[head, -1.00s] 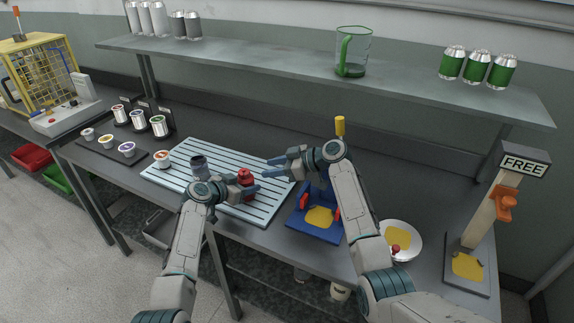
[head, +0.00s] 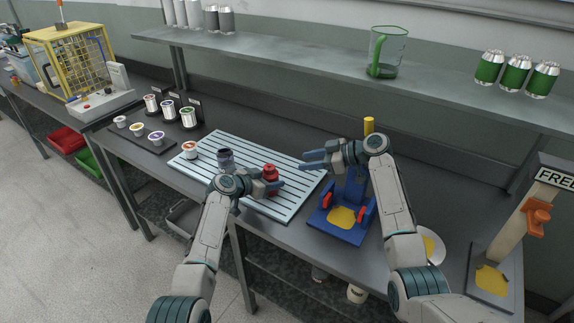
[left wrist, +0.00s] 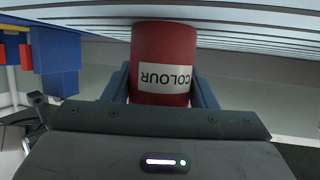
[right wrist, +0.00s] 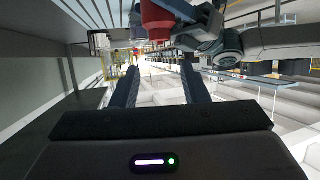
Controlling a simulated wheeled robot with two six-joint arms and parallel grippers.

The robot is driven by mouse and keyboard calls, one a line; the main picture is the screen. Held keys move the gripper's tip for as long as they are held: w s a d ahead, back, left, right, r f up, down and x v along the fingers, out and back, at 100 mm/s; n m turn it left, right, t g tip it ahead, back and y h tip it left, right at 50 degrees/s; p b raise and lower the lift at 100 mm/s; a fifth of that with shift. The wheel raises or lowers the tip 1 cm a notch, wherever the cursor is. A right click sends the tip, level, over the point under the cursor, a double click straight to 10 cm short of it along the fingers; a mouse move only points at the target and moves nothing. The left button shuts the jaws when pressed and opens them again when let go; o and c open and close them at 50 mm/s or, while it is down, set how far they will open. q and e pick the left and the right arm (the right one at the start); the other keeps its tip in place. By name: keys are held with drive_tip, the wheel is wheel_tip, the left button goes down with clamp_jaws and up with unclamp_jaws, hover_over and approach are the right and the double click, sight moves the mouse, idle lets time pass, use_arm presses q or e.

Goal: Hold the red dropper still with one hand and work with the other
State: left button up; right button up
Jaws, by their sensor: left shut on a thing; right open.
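The red dropper (head: 270,173) stands on the slatted light-blue tray (head: 291,207) in the head view. My left gripper (head: 268,188) is shut around its body. In the left wrist view the dropper (left wrist: 163,45) sits between the fingers, its white label reading COLOUR upside down in the picture. My right gripper (head: 310,162) is open and empty, above the tray's right part, to the right of the dropper and apart from it. In the right wrist view the dropper (right wrist: 156,22) shows at the top, beyond the open fingers, with part of my left arm beside it.
A dark jar (head: 226,159) and an orange-topped cup (head: 190,149) stand on the tray. A blue press-like stand (head: 340,226) is just right of it, below my right arm. A white bowl (head: 433,245) is partly hidden by that arm. A shelf (head: 300,62) runs above.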

sight(271, 167)
drive_tip(key=x, duration=1.2)
drive_tip(key=c, duration=0.7)
